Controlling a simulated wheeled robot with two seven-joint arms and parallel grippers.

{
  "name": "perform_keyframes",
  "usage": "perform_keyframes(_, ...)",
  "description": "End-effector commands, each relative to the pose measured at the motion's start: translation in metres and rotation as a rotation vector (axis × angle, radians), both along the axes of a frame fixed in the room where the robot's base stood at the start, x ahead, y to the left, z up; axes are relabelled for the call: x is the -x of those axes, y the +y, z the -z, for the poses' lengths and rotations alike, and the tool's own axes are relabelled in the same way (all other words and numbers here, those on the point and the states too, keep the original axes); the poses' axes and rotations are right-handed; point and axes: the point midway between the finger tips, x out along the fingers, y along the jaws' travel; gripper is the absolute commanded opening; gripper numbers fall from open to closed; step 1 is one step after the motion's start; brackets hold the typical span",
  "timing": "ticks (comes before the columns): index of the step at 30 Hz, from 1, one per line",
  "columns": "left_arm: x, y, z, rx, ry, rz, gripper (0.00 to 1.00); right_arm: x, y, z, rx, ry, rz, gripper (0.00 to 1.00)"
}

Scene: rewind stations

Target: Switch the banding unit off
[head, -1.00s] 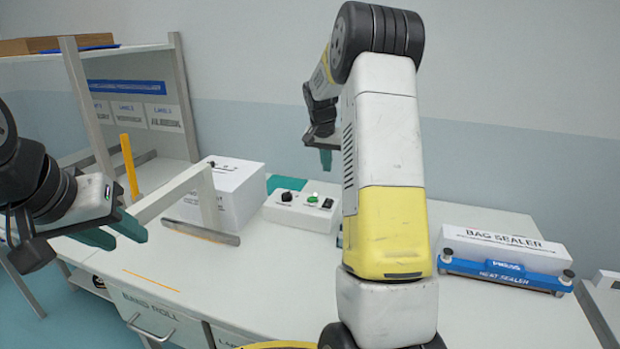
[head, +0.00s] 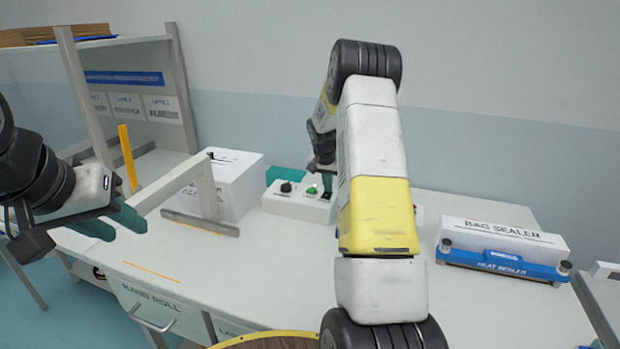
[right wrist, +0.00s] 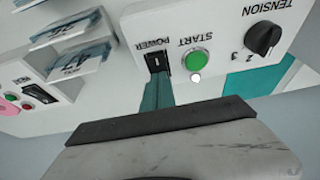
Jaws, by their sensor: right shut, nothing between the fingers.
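The banding unit's white control box (head: 283,208) stands on the bench, with a black tension knob (head: 286,187), a green START button (head: 311,190) and a black POWER switch at its right end. In the right wrist view the POWER switch (right wrist: 157,62), START button (right wrist: 197,61) and TENSION knob (right wrist: 263,38) appear upside down. My right gripper (right wrist: 156,88) is shut and empty, its teal fingertips right at the POWER switch's edge. I cannot tell whether they touch it. My left gripper (head: 117,223) is open and empty, over the bench's left part.
A white box (head: 232,185) and a pale arm with a metal foot (head: 200,223) stand left of the controls. The bag sealer (head: 503,243) is at the right. Another panel with red and green buttons (right wrist: 25,100) shows in the right wrist view. My right arm hides the middle bench.

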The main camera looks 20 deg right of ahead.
Motion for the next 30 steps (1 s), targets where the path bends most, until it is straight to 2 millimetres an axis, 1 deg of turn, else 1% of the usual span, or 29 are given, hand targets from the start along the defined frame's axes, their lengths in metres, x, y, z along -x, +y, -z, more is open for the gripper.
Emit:
perform_keyframes(5,0.0,0.0,0.0,0.0,0.0,0.0,0.36,0.0,0.0,0.0,0.0,0.0,0.0,0.0)
perform_keyframes(7,0.0,0.0,0.0,0.0,0.0,0.0,0.36,-0.001,0.0,0.004,0.0,0.001,-0.001,0.0)
perform_keyframes(16,0.0,0.0,0.0,0.0,0.0,0.0,0.36,0.0,0.0,0.005,-0.002,0.003,-0.001,0.0)
perform_keyframes(27,0.0,0.0,0.0,0.0,0.0,0.0,0.36,0.013,0.01,0.005,-0.002,0.007,0.0,0.0)
perform_keyframes(30,0.0,0.0,0.0,0.0,0.0,0.0,0.36,0.013,0.011,0.005,-0.003,0.006,-0.001,0.0)
